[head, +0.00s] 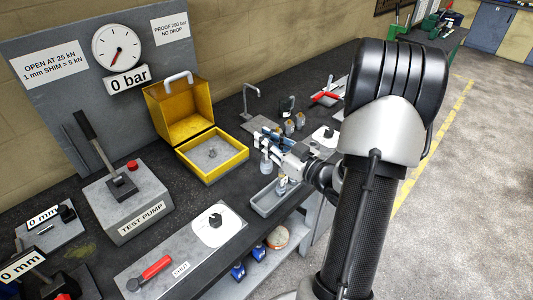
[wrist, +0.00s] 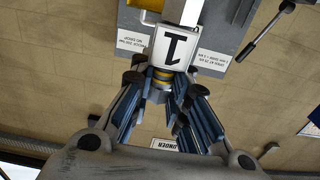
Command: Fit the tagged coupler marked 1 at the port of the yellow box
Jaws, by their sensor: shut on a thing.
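The coupler (wrist: 160,79) with the white tag marked 1 (wrist: 173,47) is in the wrist view, between the blue-padded fingers of my gripper (wrist: 158,92). The gripper is shut on it, and the tag stands beyond the fingertips. In the head view my gripper (head: 266,140) is above the bench, right of the yellow box (head: 180,106) and apart from it. The box has its lid raised, and a small grey fitting (head: 212,153) shows on its floor. The held coupler is small and partly hidden by the fingers in the head view.
A grey tray (head: 259,206) with small fittings lies below my gripper. The test pump (head: 128,200) stands left of the box, and a bent metal stand (head: 246,98) is behind the gripper. A gauge (head: 117,47) hangs on the back panel.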

